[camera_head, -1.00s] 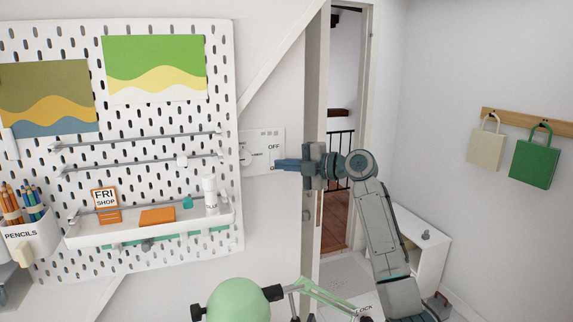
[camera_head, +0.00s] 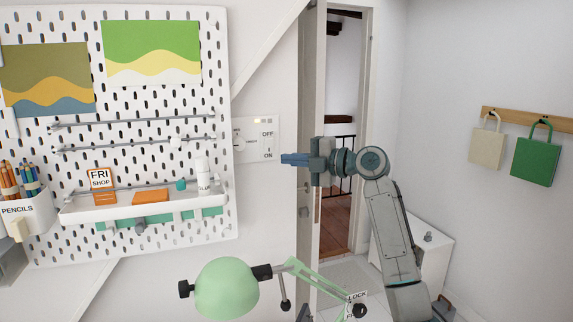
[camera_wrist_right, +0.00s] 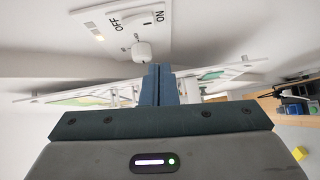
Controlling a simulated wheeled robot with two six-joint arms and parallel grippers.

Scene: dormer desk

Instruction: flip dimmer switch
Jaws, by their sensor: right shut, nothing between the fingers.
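The white switch panel (camera_head: 255,152) is on the wall right of the pegboard, with OFF printed above ON and a round dial on its left part. A small switch (camera_head: 269,143) sits between the two words; its position is too small to tell. My right gripper (camera_head: 283,160) is shut and empty, pointing left, just right of the panel's lower edge with a small gap in the picture. In the right wrist view, the blue fingers (camera_wrist_right: 157,72) are together below the panel (camera_wrist_right: 160,35), near its white knob (camera_wrist_right: 141,50). My left gripper is out of view.
A pegboard (camera_head: 130,165) with rails and a shelf fills the left. A green desk lamp (camera_head: 226,288) stands at the bottom. A doorway opens behind my right arm. Bags (camera_head: 535,155) hang at the right. The wall below the panel is bare.

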